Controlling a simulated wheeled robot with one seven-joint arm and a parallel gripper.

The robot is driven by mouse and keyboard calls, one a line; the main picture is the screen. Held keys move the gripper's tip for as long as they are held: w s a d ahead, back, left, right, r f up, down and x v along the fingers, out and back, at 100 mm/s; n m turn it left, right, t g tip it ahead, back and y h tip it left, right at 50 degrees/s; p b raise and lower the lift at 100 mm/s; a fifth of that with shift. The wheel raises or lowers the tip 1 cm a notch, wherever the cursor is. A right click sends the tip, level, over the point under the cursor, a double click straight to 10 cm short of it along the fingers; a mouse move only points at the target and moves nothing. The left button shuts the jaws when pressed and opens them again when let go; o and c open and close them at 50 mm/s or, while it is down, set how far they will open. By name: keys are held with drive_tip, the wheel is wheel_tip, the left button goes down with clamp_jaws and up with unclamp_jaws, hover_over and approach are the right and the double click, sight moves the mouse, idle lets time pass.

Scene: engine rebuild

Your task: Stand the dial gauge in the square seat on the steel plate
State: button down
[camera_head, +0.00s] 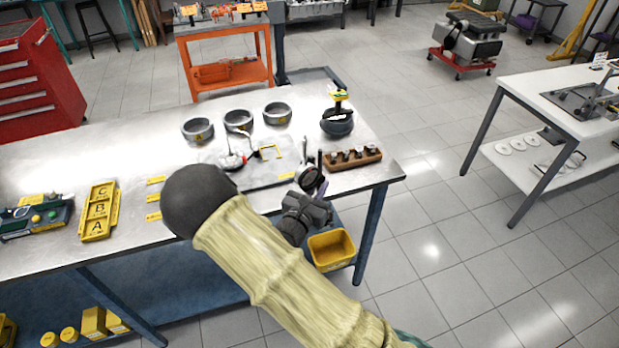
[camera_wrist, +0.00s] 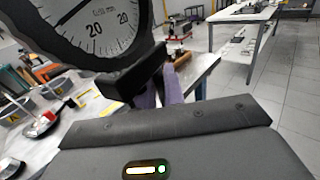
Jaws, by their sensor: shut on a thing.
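The dial gauge (camera_head: 309,179) is in my gripper (camera_head: 311,196), above the front right of the steel plate (camera_head: 262,175). The gauge's lower end is hard to make out.
A red and white device (camera_head: 234,160) sits on the plate's left. Three metal rings (camera_head: 238,121) stand behind it. A wooden block with several metal parts (camera_head: 352,157) is right of the gauge, and a dark round part (camera_head: 337,122) stands behind. A yellow bin (camera_head: 332,250) is below the table edge.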

drive_tip(key=s+d+f+n+t+y, duration=0.1)
drive_tip(key=s+d+f+n+y, duration=0.2)
drive_tip(key=f, duration=0.6)
drive_tip(key=s+d+f+n+t+y, duration=0.1)
drive_tip(key=s+d+f+n+y, duration=0.2)
drive_tip(key=d+f+y, duration=0.3)
wheel_tip(320, 180, down, 4)
drive_tip(key=shift+d+f, duration=0.15)
drive_tip(key=shift+f, duration=0.1)
